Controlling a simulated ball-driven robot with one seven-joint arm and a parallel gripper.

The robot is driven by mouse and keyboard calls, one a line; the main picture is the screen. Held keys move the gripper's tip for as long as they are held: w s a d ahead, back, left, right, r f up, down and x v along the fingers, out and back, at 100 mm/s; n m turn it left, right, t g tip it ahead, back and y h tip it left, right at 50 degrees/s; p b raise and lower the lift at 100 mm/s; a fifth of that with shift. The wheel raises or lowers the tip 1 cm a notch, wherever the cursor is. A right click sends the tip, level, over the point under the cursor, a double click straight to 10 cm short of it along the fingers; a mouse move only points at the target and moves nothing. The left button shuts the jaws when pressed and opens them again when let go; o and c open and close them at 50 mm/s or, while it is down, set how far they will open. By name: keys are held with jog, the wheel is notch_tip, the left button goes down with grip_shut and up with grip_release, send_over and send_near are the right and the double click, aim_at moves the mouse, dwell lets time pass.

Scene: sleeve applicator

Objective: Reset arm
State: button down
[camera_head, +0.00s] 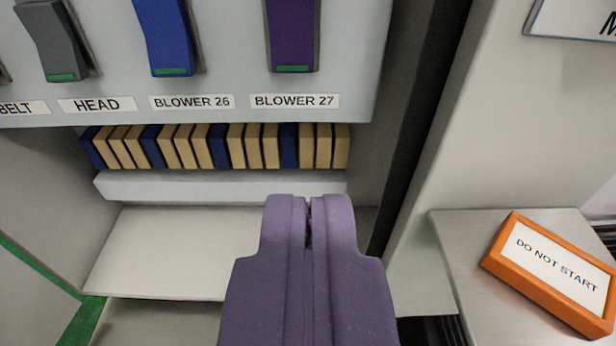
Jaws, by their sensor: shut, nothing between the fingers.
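My gripper (309,203) is purple and fills the lower middle of the view. Its two fingers are shut together with only a thin seam between them, and nothing is held. It points into an open cabinet, in front of a pale shelf (180,245). Above it is a grey panel (200,115) with switch levers: a grey one (57,40) labelled HEAD, a blue one (165,35) labelled BLOWER 26 and a purple one (293,35) labelled BLOWER 27. Each has a green strip at its lower end. The gripper appears apart from the levers.
A row of tan and blue blocks (220,147) sits under the panel, behind a pale ledge (220,186). At right, an orange-framed DO NOT START sign (552,272) lies on a grey metal surface (465,240). A dark cabinet edge (425,120) stands right of the gripper.

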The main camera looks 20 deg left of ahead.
jog(key=w+d+r+m+t+h+b, duration=0.1)
jog(key=w+r+h, duration=0.15)
jog(key=r, duration=0.75)
jog(key=w+d+r+m+h, duration=0.1)
jog(key=w+d+r+h, duration=0.15)
jog(key=r, duration=0.65)
jog(key=s+a+r, duration=0.3)
jog(key=s+r, duration=0.4)
jog(key=r, duration=0.4)
jog(key=s+a+r+m+b, duration=0.1)
jog(key=s+a+r, duration=0.2)
jog(key=s+r, duration=0.4)
notch_tip(320, 180, up, 4)
jog(key=shift+s+r+m, duration=0.2)
jog(key=shift+r+m, duration=0.05)
jog(key=shift+m, duration=0.05)
jog(key=shift+d, duration=0.1)
